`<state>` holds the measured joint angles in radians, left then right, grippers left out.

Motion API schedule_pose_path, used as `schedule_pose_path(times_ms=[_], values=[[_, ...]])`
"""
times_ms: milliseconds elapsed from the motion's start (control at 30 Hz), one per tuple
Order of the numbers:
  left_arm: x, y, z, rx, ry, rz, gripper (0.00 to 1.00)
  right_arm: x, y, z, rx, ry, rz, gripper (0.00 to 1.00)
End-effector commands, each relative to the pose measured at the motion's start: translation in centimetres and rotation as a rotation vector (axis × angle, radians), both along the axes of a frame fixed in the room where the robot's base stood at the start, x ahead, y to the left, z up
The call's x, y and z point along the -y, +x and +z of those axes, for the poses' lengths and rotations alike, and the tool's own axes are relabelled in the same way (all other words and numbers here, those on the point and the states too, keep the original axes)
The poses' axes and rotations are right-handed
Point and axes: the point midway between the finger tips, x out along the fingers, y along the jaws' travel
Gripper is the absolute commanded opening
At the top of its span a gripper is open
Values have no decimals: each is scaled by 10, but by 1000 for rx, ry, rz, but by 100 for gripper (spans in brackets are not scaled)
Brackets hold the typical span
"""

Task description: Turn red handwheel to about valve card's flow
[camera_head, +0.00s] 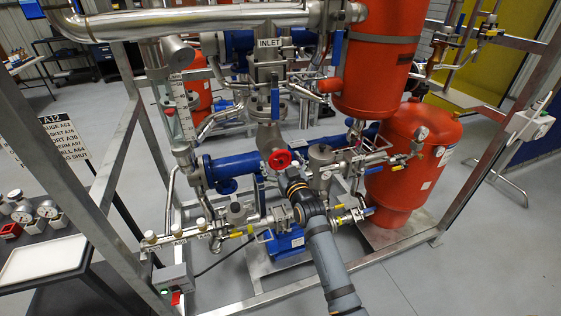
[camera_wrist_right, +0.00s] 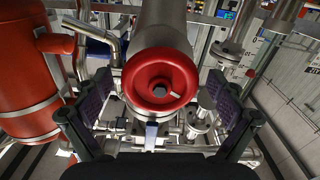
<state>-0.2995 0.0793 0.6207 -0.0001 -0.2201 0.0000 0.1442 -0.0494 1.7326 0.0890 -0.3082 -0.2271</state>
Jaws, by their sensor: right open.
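The red handwheel (camera_head: 279,159) sits on the front of the valve below the INLET sign, in the middle of the skid. In the right wrist view the handwheel (camera_wrist_right: 160,83) faces me, centred ahead between the open fingers, and it shows a grey hub. My right gripper (camera_head: 285,176) is just below and in front of the handwheel in the head view. In the wrist view its two fingers (camera_wrist_right: 160,110) are wide apart with nothing between them touching. I cannot make out a valve card with a flow value. My left gripper is not in view.
Steel frame posts (camera_head: 105,165) stand around the skid. A red tank (camera_head: 399,165) is at the right and a blue pipe section (camera_head: 235,168) is left of the handwheel. A sign (camera_head: 55,140) and a bench with gauges (camera_head: 46,212) stand at the left. Grey floor is clear at the lower right.

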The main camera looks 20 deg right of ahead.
Motion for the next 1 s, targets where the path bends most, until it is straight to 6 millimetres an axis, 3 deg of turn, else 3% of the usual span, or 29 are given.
schedule_pose_path(times_ms=[267,700,1000], values=[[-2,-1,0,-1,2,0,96,0,-8,-1,-1,1,0,96],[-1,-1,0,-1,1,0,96,3,-104,-1,-2,1,0,96],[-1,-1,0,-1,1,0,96,4,-121,0,0,0,0,96]])
